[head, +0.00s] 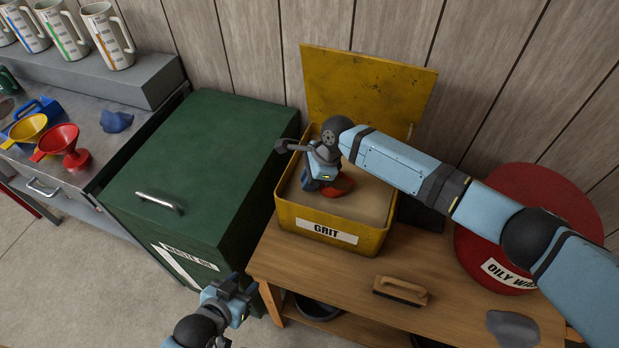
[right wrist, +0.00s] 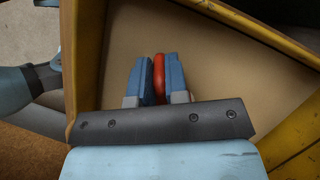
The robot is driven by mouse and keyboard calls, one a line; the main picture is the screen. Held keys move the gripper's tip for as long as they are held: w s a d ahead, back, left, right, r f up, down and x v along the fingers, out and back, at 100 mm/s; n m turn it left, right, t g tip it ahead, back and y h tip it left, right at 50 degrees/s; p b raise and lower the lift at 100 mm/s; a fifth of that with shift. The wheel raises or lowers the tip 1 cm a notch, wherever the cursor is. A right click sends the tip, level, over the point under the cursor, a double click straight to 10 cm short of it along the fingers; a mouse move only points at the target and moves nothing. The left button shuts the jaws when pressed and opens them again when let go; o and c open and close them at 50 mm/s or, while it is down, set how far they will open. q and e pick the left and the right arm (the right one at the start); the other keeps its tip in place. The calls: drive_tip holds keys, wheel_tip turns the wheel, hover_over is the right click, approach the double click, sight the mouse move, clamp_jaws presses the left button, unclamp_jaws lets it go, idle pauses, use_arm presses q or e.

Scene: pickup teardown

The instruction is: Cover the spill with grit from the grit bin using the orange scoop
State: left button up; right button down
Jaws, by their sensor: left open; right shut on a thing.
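The yellow grit bin (head: 357,236), with a GRIT label, stands on the wooden bench with its lid (head: 365,88) raised. Pale grit (head: 367,200) fills much of it. My right gripper (head: 318,184) reaches down into the bin and is shut on the orange scoop (head: 338,187). In the right wrist view, the scoop's orange-red part (right wrist: 159,77) shows between the two blue fingers; the rest of the scoop is hidden. My left gripper (head: 236,287) is open and empty, low in front of the green cabinet. I cannot make out a spill on the visible floor.
The green waste-oil cabinet (head: 190,170) is left of the bench (head: 335,270). A red oily-waste drum (head: 530,200) stands at the right. A brush (head: 401,290) and a grey cloth-like patch (head: 513,328) lie on the bench. Funnels (head: 62,145) are on the left counter.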

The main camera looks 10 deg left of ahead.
drive_tip(key=shift+t+h, duration=0.3)
drive_tip(key=shift+h, duration=0.4)
drive_tip(key=shift+r+p, duration=2.5)
drive_tip(key=shift+p, duration=0.8)
drive_tip(key=shift+r+h+p, duration=0.3)
drive_tip(key=shift+r+p, duration=0.5)
drive_tip(key=shift+p, duration=0.35)
wheel_tip(320, 180, up, 2)
drive_tip(key=p, duration=0.3)
drive_tip(key=shift+r+h, duration=0.1)
drive_tip(key=shift+h, duration=0.2)
drive_tip(key=shift+r, duration=0.2)
wheel_tip(320, 180, up, 5)
drive_tip(key=shift+r+p, duration=0.2)
drive_tip(key=shift+p, duration=0.1)
